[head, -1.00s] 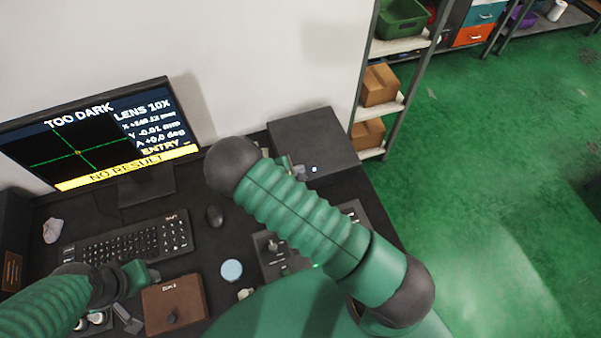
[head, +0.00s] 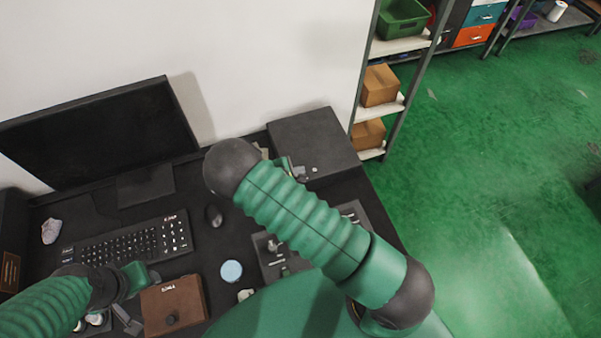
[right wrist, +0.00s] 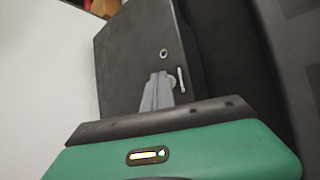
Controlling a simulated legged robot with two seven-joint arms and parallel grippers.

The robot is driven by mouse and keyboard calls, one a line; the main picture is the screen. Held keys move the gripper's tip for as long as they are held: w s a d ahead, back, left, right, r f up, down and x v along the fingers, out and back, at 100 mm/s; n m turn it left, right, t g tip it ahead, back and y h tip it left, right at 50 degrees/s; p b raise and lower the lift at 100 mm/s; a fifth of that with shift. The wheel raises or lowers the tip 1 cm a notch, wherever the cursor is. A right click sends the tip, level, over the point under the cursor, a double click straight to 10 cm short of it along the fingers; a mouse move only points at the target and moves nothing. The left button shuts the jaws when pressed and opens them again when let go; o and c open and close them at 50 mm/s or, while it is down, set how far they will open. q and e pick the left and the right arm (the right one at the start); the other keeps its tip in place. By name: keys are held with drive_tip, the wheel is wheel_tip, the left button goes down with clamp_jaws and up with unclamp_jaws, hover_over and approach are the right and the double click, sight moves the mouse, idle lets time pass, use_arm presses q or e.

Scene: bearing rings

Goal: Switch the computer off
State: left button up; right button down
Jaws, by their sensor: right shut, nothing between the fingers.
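The computer is a dark box (head: 312,142) at the back right of the desk, and its front face fills the middle of the right wrist view (right wrist: 135,50). A small round button (right wrist: 163,53) shows on that face, unlit. My right gripper (head: 300,173) is shut and empty, close in front of the computer's face. In the right wrist view its fingertips (right wrist: 160,76) are just below the round button; whether they touch the face I cannot tell. The monitor (head: 100,135) is black. My left gripper (head: 152,278) is above the brown box; its fingers are unclear.
A keyboard (head: 130,240), a mouse (head: 214,216), a light-blue disc (head: 231,271), a brown box (head: 174,306) and a dark control panel (head: 272,262) crowd the desk. Shelving (head: 395,100) stands right of the computer. Green floor lies open at the right.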

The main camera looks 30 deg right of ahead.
drive_tip(key=shift+r, duration=0.65)
wheel_tip(320, 180, up, 5)
drive_tip(key=p, duration=0.4)
